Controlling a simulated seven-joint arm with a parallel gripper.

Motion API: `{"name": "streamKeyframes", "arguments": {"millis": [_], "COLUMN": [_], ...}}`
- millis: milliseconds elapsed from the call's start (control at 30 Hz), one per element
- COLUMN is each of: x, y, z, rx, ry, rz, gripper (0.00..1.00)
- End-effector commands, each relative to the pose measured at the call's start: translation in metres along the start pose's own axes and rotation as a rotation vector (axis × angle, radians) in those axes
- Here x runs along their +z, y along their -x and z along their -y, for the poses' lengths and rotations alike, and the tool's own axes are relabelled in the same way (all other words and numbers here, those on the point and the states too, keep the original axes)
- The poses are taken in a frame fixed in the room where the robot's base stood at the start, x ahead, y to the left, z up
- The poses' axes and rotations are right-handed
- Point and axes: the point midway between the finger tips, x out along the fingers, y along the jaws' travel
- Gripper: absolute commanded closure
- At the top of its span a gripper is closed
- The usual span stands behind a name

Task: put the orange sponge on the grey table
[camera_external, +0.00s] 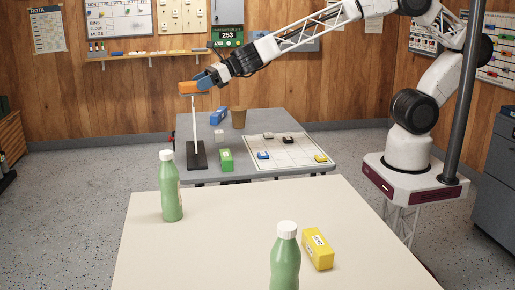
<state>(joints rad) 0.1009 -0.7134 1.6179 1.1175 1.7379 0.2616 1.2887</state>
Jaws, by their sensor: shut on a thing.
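The orange sponge (187,88) is at the upper left, high above the grey table. My gripper (198,84) is shut on the sponge, with blue fingers at its right end. The sponge is right at the top of a thin white post on a black base (197,158); I cannot tell whether it touches the top. The grey table (268,119) stands behind the cream table, with a white gridded sheet (290,151) on its right part.
On the grey table are a blue box (218,116), a brown cup (238,118), a white block (219,136), a green box (226,160) and several small toy-like pieces on the sheet. The cream table (235,235) in front holds two green bottles (170,190) and a yellow box (318,250).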

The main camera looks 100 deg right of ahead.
Motion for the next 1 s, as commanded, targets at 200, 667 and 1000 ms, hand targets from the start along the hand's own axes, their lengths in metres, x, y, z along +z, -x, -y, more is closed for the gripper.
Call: {"name": "streamKeyframes", "arguments": {"millis": [200, 667, 1000], "x": [-0.035, -0.142, -0.236], "y": [0.027, 0.098, 0.174], "z": [0.019, 0.046, 0.050], "rx": [0.116, 0.232, 0.239], "ry": [0.046, 0.092, 0.095], "rz": [-0.002, -0.001, 0.000], "gripper": [0.61, 0.61, 0.61]}}
